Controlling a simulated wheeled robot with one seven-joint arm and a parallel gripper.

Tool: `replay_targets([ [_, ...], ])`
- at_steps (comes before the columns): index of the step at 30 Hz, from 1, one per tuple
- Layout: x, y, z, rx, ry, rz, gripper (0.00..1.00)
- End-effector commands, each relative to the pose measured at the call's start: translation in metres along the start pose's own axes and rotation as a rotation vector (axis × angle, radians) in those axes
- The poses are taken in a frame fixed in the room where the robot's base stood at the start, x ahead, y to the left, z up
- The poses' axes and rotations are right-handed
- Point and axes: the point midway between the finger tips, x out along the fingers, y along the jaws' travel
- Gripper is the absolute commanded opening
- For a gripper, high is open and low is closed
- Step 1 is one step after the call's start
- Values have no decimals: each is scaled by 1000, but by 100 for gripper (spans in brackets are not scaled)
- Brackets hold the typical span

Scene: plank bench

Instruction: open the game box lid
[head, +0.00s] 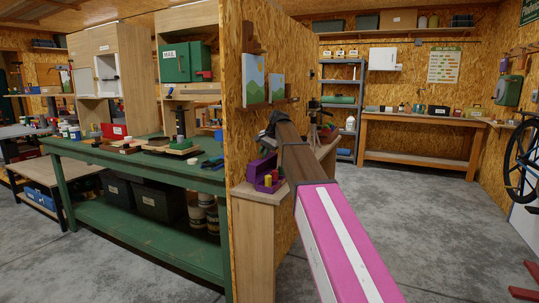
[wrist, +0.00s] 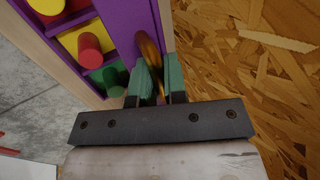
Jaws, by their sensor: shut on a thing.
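The purple game box (head: 279,184) stands on the wooden ledge beside the partition in the head view. Its inside shows, with red and yellow pieces in it. The lid (head: 262,166) seems to stand raised at the box's back. In the wrist view, a purple panel (wrist: 122,30), which looks like the lid, carries a brass-coloured handle (wrist: 150,48). My gripper (wrist: 159,62) is shut on this handle, its green-padded fingers on either side. Red, yellow and green pieces (wrist: 90,42) lie in compartments to the left. In the head view my arm hides the fingers.
The chipboard partition (wrist: 250,80) is close on the right in the wrist view. In the head view, a green workbench (head: 140,160) stands to the left, and a wooden bench (head: 420,123) stands at the back.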

Motion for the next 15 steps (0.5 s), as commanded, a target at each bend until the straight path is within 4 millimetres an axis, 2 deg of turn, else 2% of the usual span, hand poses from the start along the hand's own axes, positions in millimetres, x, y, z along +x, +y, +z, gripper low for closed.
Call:
replay_targets([
  [6, 9, -13, 0, -1, -1, -2, 0],
  [15, 15, -19, 0, 0, -1, -2, 0],
])
